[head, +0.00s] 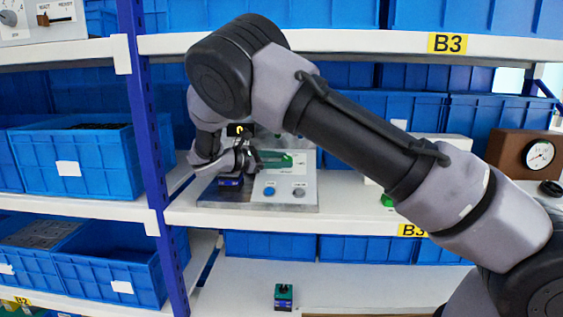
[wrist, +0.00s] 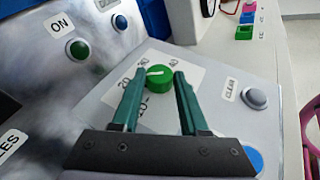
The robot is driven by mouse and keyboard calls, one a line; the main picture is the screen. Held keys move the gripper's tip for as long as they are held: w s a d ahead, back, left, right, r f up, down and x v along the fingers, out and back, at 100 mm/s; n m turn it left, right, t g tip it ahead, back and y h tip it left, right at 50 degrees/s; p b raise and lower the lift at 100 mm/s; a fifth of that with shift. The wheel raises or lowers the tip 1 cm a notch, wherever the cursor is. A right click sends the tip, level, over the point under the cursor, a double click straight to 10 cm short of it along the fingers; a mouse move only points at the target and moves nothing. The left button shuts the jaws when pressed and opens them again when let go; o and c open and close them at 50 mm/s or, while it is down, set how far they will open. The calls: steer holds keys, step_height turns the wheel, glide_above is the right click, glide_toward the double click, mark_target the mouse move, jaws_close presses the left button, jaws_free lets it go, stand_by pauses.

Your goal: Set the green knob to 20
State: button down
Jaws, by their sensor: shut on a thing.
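The green knob (wrist: 159,78) sits on a white dial plate on a sloped grey panel (wrist: 215,130). In the head view my arm reaches across to the panel (head: 290,205) on the shelf, and the knob cannot be told apart there.
A grey button (wrist: 255,97) labelled CLEAR and a blue button (wrist: 250,160) lie right of the knob. A green button (wrist: 77,49) by an ON label and a dark blue button (wrist: 120,22) stand behind. A brown gauge box (head: 525,160) is at the far right.

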steer(key=shift+w+a+m+g, duration=0.1)
steer(key=shift+m+g, duration=0.6)
steer(key=shift+g, duration=0.4)
steer(key=shift+c, duration=2.2)
jaws_free()
step_height(320, 180, up, 10)
